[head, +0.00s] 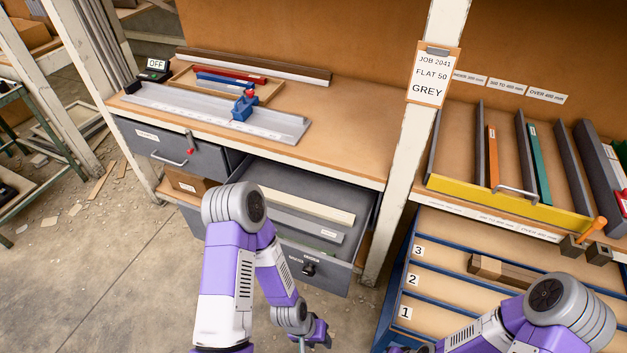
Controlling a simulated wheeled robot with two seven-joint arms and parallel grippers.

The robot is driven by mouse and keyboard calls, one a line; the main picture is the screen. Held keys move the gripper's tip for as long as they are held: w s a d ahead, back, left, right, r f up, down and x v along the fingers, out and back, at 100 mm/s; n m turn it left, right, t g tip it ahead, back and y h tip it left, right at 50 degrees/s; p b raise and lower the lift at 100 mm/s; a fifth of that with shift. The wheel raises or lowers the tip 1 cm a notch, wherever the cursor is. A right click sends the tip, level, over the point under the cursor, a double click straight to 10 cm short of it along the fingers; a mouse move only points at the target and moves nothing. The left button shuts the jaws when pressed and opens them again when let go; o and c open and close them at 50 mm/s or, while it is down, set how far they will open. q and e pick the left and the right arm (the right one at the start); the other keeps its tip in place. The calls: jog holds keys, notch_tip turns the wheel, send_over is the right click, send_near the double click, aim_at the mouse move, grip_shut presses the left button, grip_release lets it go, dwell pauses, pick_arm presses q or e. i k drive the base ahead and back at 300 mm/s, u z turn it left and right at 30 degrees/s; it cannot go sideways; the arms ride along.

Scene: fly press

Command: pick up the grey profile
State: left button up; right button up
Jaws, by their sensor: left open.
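A grey profile (308,226) with a small white label lies in the open lower drawer (366,218), below a cream profile (318,206) in the picture. My left arm covers the left ends of both. My left gripper (312,342) is at the bottom edge of the head view, in front of the drawer and lower in the picture than its front panel. It is open, and I see nothing between its fingers. My right arm comes in at the bottom right, and its gripper is out of view. A card (432,75) on the post reads "JOB 2041 FLAT 50 GREY".
The bench (350,130) above the drawer holds a metal rail with a blue stop (243,106) and a tray of coloured bars (268,92). A post (402,165) stands right of the drawer. A yellow-fronted tray (505,205) with upright dividers is at the right.

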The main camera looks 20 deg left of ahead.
aim_at(328, 234)
jog(key=u, duration=2.75)
jog(key=i, duration=3.3)
jog(key=z, duration=4.3)
